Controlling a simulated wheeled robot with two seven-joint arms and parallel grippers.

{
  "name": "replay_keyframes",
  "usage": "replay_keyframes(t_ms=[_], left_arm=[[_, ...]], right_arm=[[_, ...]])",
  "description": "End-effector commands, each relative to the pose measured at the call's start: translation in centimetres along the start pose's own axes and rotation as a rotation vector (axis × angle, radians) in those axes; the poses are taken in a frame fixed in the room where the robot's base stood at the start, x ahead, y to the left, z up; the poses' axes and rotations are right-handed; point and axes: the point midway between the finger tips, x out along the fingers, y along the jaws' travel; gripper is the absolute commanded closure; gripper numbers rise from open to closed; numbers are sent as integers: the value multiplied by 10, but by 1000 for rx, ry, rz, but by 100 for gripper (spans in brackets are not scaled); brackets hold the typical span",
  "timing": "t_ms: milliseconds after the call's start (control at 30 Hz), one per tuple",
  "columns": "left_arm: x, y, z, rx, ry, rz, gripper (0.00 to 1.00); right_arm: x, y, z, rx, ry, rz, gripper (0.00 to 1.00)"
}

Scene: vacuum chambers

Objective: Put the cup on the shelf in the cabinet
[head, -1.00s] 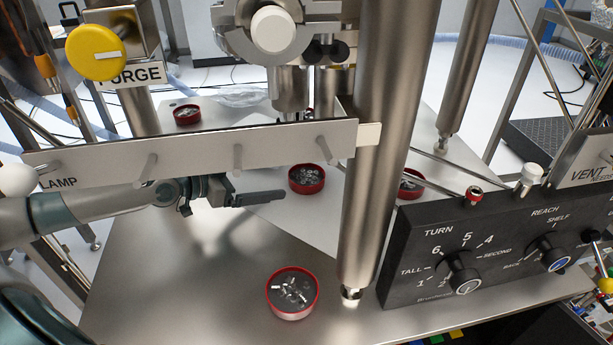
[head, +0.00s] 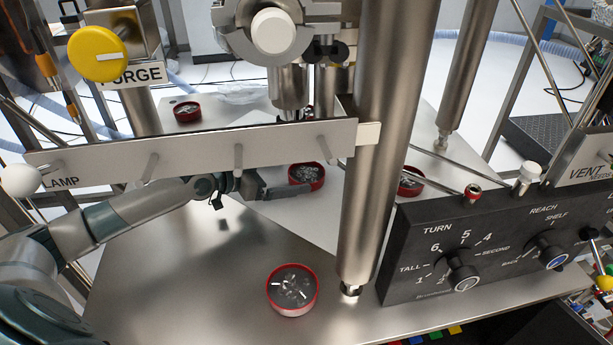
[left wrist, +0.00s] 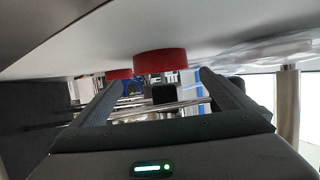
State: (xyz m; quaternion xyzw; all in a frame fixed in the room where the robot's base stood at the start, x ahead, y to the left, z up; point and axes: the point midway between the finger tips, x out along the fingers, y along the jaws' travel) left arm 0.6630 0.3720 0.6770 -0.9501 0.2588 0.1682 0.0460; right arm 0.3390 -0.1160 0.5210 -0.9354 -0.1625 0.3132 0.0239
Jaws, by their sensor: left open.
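Several red-rimmed round containers with small metal parts in them are in the head view; I cannot tell which one is the task's cup. In the left wrist view, which appears upside down, a red container (left wrist: 160,63) shows ahead, between the open fingers of my left gripper (left wrist: 162,82). I cannot make out the cabinet or its shelf. My right gripper is out of view.
A long pegged metal bar (head: 200,147) crosses above my left forearm. A thick steel column (head: 385,120) stands right of the gripper. Other red containers stand in front (head: 292,291), at back left (head: 187,112) and behind the column (head: 411,184). A black dial panel (head: 480,250) is at right.

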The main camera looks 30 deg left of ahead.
Motion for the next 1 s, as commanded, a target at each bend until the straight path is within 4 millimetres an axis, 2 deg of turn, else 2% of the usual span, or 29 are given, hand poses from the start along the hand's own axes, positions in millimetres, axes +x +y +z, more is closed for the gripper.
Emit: replay_keyframes(t_ms=[233, 600, 1000], left_arm=[[9, -1, 0, -1, 2, 0, 0], [49, -3, -1, -2, 3, 0, 0], [52, -3, 0, -1, 0, 0, 0]], right_arm=[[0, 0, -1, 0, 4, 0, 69], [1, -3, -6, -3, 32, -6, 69], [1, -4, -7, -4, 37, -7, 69]])
